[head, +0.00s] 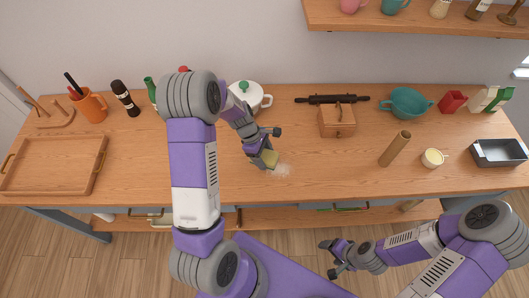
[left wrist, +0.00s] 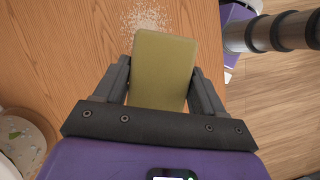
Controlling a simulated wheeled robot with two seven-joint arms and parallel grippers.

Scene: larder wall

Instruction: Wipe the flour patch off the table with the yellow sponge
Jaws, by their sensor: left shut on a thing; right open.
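The yellow sponge (head: 269,159) is held between the fingers of my left gripper (head: 264,150), at the middle of the table. It also shows in the left wrist view (left wrist: 162,70), gripped between both fingers. The flour patch (head: 281,170) is a faint pale speckle on the wood, just right of and in front of the sponge. In the left wrist view the flour (left wrist: 143,20) lies beyond the sponge's far end, and the sponge may hide part of it. I cannot tell whether the sponge touches the table. My right gripper (head: 332,258) is open and empty, in front of the table.
A white pot (head: 247,96) stands behind my left gripper. A wooden box (head: 337,121), rolling pin (head: 331,99), cardboard tube (head: 395,149) and cream cup (head: 433,158) stand to the right. A wooden tray (head: 55,166) lies at the left. The table (head: 330,172) is clear just right of the flour.

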